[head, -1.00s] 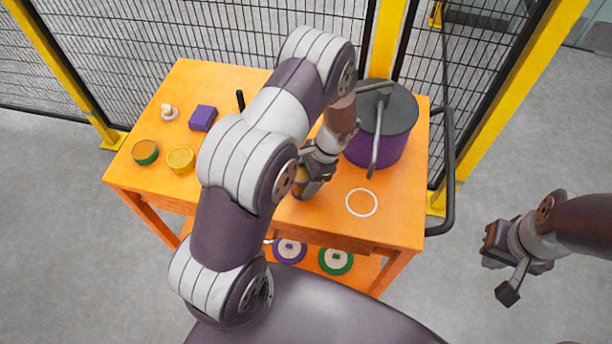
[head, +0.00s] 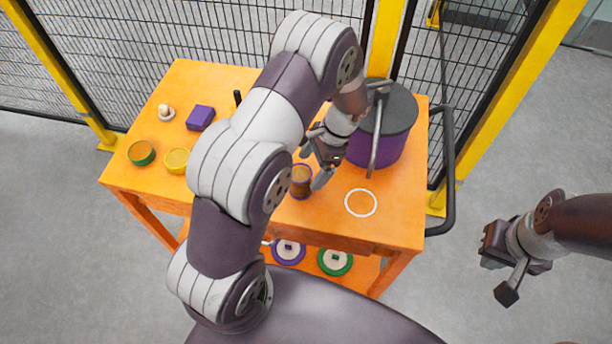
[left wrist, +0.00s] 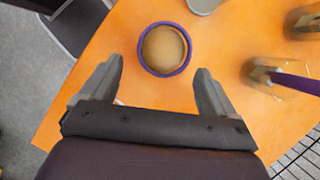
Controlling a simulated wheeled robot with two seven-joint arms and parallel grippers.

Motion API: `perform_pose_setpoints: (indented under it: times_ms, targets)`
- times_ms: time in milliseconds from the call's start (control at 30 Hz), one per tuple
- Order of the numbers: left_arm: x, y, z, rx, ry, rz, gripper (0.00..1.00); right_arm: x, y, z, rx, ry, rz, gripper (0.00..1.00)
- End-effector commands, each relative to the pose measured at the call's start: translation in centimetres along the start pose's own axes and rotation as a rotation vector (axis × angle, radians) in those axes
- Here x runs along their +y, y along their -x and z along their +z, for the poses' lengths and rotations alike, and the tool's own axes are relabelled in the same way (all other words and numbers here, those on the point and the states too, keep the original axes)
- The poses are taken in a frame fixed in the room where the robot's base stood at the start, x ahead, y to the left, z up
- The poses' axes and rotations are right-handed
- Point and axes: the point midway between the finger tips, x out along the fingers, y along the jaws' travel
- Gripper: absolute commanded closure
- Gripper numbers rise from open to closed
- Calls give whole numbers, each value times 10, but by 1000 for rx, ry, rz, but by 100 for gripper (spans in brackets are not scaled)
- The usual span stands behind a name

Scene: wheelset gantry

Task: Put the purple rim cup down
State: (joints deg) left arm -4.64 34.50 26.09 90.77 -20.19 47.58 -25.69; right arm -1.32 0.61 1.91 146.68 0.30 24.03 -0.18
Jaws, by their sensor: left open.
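The purple rim cup (head: 301,181) stands upright on the orange table (head: 393,228), left of a white ring mark (head: 361,203). In the left wrist view the cup (left wrist: 165,50) shows from above as a tan disc with a purple rim. My left gripper (head: 314,166) is open, just behind and right of the cup in the head view. In the wrist view the cup lies beyond the two spread fingers (left wrist: 160,66), apart from them. My right gripper (head: 508,265) hangs off the table at the right; its jaw opening is unclear.
A purple drum with a dark lid (head: 380,147) stands behind the left gripper. A green-sided cup (head: 142,153), a yellow cup (head: 177,160), a purple block (head: 200,118) and a small white piece (head: 165,112) are at the left. A wire fence stands behind. The table's front right is clear.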

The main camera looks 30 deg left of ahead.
Motion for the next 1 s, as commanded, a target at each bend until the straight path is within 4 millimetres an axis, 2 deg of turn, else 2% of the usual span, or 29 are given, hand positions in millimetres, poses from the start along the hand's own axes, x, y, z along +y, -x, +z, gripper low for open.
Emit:
perform_pose_setpoints:
  times_ms: [133, 200, 333, 433, 500, 600, 1000]
  targets:
    - [2, 20, 2, 13, 18, 1, 10, 0, -3, 0, 0, 0, 0, 100]
    - [10, 37, 11, 63, 87, 6, 10, 0, -3, 0, 0, 0, 0, 100]
    - [43, 74, 45, 238, 351, 35, 10, 0, -2, 0, 0, 0, 0, 100]
    - [73, 91, 74, 373, 576, 69, 10, 0, -3, 0, 0, 0, 0, 100]
    - [90, 95, 89, 436, 692, 90, 10, 0, -3, 0, 0, 0, 0, 100]
    - [101, 96, 100, 483, 781, 107, 10, 0, -3, 0, 0, 0, 0, 100]
    - [104, 95, 101, 486, 793, 111, 10, 0, -3, 0, 0, 0, 0, 100]
